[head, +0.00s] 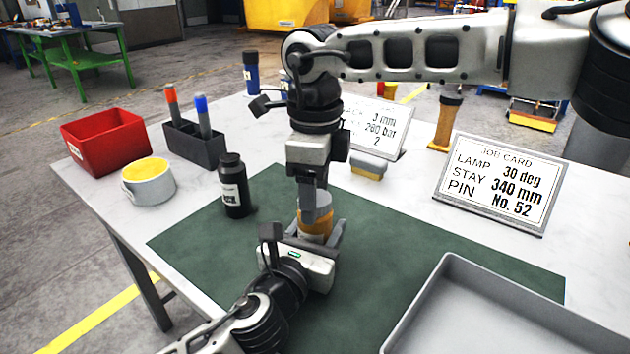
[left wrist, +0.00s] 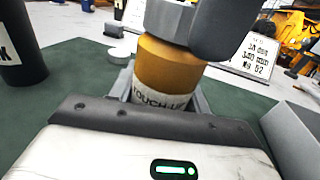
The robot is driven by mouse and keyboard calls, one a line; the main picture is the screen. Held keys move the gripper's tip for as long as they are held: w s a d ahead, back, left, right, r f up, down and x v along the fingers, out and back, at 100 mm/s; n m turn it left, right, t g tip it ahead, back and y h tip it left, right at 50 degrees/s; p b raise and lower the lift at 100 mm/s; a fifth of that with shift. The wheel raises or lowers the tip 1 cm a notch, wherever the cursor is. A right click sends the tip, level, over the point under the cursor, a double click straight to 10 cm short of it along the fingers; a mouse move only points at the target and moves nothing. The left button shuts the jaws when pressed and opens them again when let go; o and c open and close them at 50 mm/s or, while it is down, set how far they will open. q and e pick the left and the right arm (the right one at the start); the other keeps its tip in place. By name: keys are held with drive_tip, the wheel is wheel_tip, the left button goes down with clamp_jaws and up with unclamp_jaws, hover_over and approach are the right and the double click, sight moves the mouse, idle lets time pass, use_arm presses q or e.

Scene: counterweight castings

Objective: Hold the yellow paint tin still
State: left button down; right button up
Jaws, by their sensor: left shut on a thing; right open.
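The yellow paint tin (head: 318,226) stands upright on the green mat (head: 215,240). It has an orange-yellow body and a white label, partly readable as "TOUCH-U" in the left wrist view (left wrist: 166,75). My left gripper (head: 314,240) is shut on the tin's lower part from the front. My right gripper (head: 312,205) points down from above at the tin's top and is open, its grey fingers close to the lid. In the left wrist view the right gripper's fingers (left wrist: 195,25) hide the tin's top. I cannot tell whether they touch it.
A black bottle (head: 234,187), a white pot with yellow top (head: 148,186), a red bin (head: 105,143) and a dark marker holder (head: 193,147) stand left. A job card (head: 490,190) stands right. A grey tray (head: 430,300) lies front right.

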use_arm(q)
drive_tip(key=shift+f, duration=0.1)
use_arm(e)
drive_tip(key=c, duration=1)
drive_tip(key=shift+m, duration=0.9)
drive_tip(key=o, duration=1.2)
drive_tip(key=shift+c, duration=0.2)
drive_tip(key=shift+r, duration=0.1)
wheel_tip(320, 180, up, 12)
